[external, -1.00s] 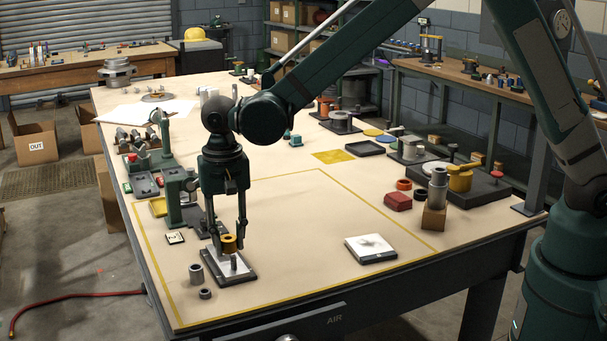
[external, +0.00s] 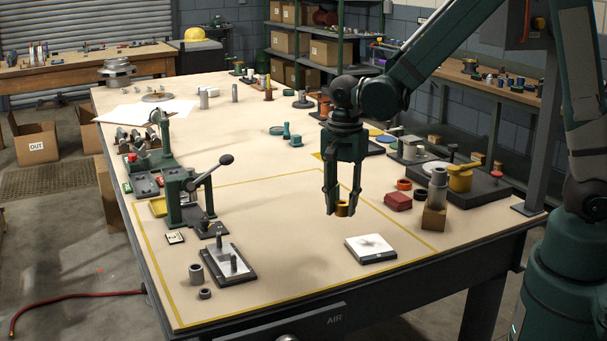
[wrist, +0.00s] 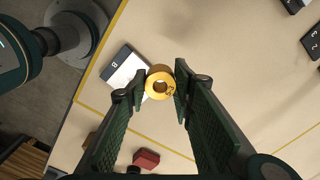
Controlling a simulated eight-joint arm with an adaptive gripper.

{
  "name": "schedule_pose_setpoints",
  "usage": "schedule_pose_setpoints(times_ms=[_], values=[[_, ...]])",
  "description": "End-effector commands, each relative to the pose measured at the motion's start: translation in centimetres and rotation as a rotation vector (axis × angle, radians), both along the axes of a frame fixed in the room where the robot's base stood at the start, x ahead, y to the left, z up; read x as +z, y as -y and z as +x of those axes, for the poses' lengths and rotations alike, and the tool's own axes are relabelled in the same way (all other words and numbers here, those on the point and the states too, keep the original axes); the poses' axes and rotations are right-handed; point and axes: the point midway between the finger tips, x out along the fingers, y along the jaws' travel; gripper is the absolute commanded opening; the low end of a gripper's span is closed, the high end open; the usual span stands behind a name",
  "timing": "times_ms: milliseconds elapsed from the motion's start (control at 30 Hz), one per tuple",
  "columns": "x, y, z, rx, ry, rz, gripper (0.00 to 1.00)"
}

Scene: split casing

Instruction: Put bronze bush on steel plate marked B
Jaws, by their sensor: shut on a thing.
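The bronze bush (external: 342,208) is a short gold ring with a hole through it. My gripper (external: 342,203) is shut on it and holds it above the table, left of and behind the white-topped plate (external: 371,247). In the wrist view the bush (wrist: 160,83) sits between the fingers (wrist: 160,88), its marked end face toward the camera. The plate (wrist: 120,72) shows there with a letter that looks like B, partly hidden by a finger. The plate lies flat on the table, apart from the bush.
A green lever press (external: 190,195) stands behind.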

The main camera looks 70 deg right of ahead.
Motion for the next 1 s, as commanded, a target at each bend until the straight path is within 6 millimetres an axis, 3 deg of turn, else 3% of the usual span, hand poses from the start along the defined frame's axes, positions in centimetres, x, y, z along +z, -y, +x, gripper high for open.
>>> schedule_pose_setpoints(times_ms=[200,400,1000], values=[[-0.3,2.9,-4.8,-0.142,0.0,0.0,0.07],[-0.5,4.0,-7.1,-0.21,0.0,0.0,0.07],[-1.1,4.2,-7.5,-0.225,0.0,0.0,0.07]])
